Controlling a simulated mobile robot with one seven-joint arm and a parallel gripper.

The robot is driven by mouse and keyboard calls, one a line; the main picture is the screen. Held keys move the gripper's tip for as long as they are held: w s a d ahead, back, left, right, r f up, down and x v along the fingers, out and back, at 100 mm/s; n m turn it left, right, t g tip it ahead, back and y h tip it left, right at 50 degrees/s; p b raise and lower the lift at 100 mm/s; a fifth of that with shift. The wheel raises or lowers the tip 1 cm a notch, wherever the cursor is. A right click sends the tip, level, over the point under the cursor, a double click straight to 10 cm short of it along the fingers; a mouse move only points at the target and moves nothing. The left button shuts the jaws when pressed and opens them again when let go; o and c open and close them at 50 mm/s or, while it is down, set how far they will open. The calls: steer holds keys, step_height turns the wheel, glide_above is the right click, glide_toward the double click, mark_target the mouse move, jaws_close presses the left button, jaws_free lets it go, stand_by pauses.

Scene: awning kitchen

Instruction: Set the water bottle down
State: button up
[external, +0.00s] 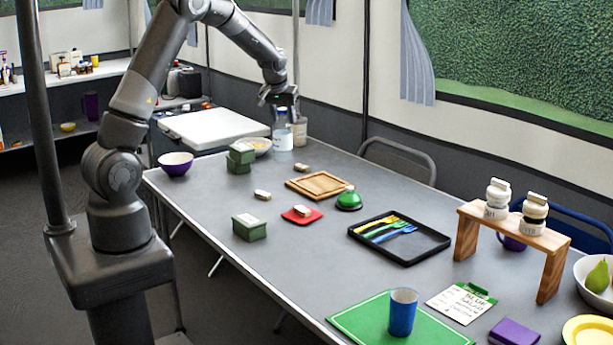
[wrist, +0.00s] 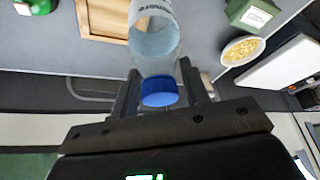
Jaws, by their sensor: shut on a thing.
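The clear water bottle (external: 283,138) is upright at the far end of the grey table, with a pale label. My gripper (external: 280,100) is above it, shut on its upper part. In the wrist view the bottle (wrist: 155,42) with its blue cap (wrist: 159,91) lies between the two fingers (wrist: 160,85). Its base looks at or very near the tabletop; I cannot tell whether it touches. The fingers hide part of the neck.
A small jar (external: 299,133) stands just right of the bottle. A bowl of yellow food (external: 258,152), green boxes (external: 240,158) and a wooden board (external: 318,186) are near. Bare table (external: 215,195) lies towards the left edge.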

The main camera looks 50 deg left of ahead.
steer(key=shift+d+r, duration=0.3)
steer(key=shift+d, duration=0.2)
steer(key=s+d+m+h, duration=0.25)
steer(key=d+m, duration=0.35)
steer(key=d, duration=2.7)
steer(key=s+d+m+h, duration=0.1)
steer(key=s+d+m, duration=0.2)
steer(key=s+d, duration=0.75)
steer(key=s+d+m+h, duration=0.1)
steer(key=s+d+m, duration=0.1)
steer(key=s+d, duration=0.85)
steer(key=w+a+f, duration=0.3)
steer(key=w+f, duration=0.7)
steer(key=w, duration=0.2)
steer(key=shift+w+f, duration=0.4)
steer(key=shift+y, duration=0.25)
